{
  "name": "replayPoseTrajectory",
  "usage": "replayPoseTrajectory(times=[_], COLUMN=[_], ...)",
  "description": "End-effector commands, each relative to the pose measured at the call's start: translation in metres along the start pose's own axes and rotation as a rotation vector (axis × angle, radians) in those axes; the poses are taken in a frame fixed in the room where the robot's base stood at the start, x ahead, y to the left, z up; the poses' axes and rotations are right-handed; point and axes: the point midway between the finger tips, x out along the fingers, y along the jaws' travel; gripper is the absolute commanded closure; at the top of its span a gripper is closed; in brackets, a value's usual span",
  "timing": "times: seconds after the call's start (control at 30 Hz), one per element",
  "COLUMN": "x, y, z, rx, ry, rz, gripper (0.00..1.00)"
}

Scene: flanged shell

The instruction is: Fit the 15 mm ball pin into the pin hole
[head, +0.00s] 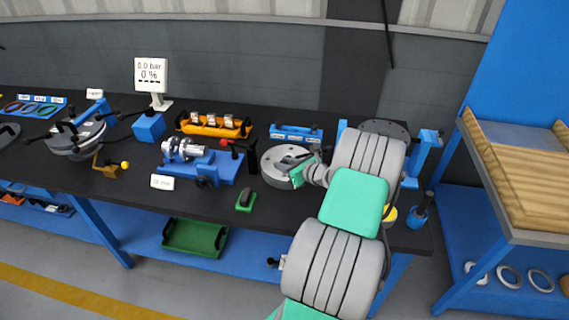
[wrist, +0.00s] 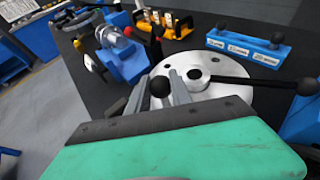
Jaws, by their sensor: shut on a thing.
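My gripper (wrist: 162,92) is shut on the ball pin (wrist: 160,86), whose dark ball shows between the two grey fingers in the wrist view. The pin's shank is hidden behind the gripper body and fingers. A round grey metal flange (wrist: 232,70) lies just beyond and below the fingers, with a raised hub and a few small dark holes. I cannot tell which is the pin hole, or whether the pin touches the flange. In the head view my gripper (head: 300,170) is over the right part of the flange (head: 272,172).
A black lever with a ball end (wrist: 305,87) reaches right from the hub. Behind is a labelled blue rack (wrist: 250,46). A blue fixture with a metal shaft (head: 185,150) stands left, and an orange rack (head: 213,125) behind it. A green-based black item (head: 245,200) lies in front.

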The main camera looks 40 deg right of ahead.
Motion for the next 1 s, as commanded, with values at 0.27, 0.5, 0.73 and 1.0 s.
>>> replayPoseTrajectory(times=[0.27, 0.5, 0.73, 1.0], x=[0.003, 0.005, 0.007, 0.010], y=[0.000, 0.000, 0.000, 0.000], z=[-0.007, -0.013, -0.018, -0.024], rx=[0.000, 0.000, 0.001, 0.000], ry=[-0.001, -0.001, -0.001, -0.001], rz=[0.000, 0.000, 0.000, 0.000], gripper=[1.00, 1.00, 1.00, 1.00])
